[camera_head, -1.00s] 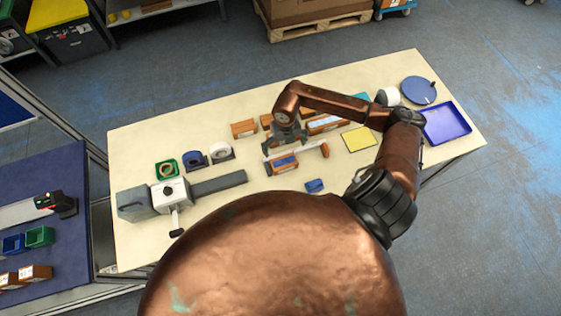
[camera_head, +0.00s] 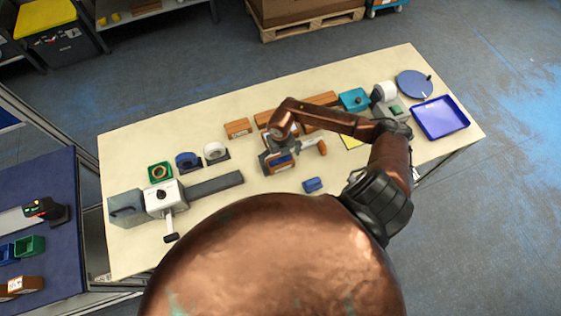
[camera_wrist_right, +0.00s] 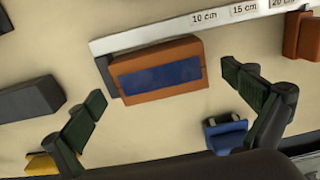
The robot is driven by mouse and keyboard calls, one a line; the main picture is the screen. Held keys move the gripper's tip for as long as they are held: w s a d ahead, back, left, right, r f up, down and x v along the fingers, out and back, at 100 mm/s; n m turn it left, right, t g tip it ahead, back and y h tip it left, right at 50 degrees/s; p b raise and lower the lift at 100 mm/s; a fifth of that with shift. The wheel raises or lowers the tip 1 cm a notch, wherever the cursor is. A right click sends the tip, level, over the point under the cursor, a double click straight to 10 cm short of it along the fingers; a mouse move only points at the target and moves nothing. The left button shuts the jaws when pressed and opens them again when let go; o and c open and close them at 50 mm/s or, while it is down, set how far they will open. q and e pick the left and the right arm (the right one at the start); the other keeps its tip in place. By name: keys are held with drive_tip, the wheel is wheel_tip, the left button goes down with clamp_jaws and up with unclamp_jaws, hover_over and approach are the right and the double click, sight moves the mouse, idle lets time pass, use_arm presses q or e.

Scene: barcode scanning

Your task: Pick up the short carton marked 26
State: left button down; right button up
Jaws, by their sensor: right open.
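A short orange-brown carton with a blue panel (camera_wrist_right: 160,72) lies against a ruler in the right wrist view. It also shows in the head view (camera_head: 283,164), partly hidden by my right gripper. No number is readable on it. My right gripper (camera_wrist_right: 165,92) is open, its two fingers spread to either side of the carton's near edge, with nothing between their tips that I can see held. In the head view my right gripper (camera_head: 277,156) is just over the carton. My left gripper is not in view.
A white ruler (camera_wrist_right: 150,38) runs behind the carton. Other brown cartons (camera_head: 238,128) stand in a row behind. A small blue item (camera_head: 313,184) lies right of the carton, near the right finger. A grey vice-like fixture (camera_head: 163,199) and a blue tray (camera_head: 440,118) flank the table.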

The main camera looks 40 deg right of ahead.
drive_tip(key=shift+f, duration=1.15)
drive_tip(key=shift+c, duration=0.7)
drive_tip(key=shift+r, duration=0.1)
drive_tip(key=c, duration=1.4)
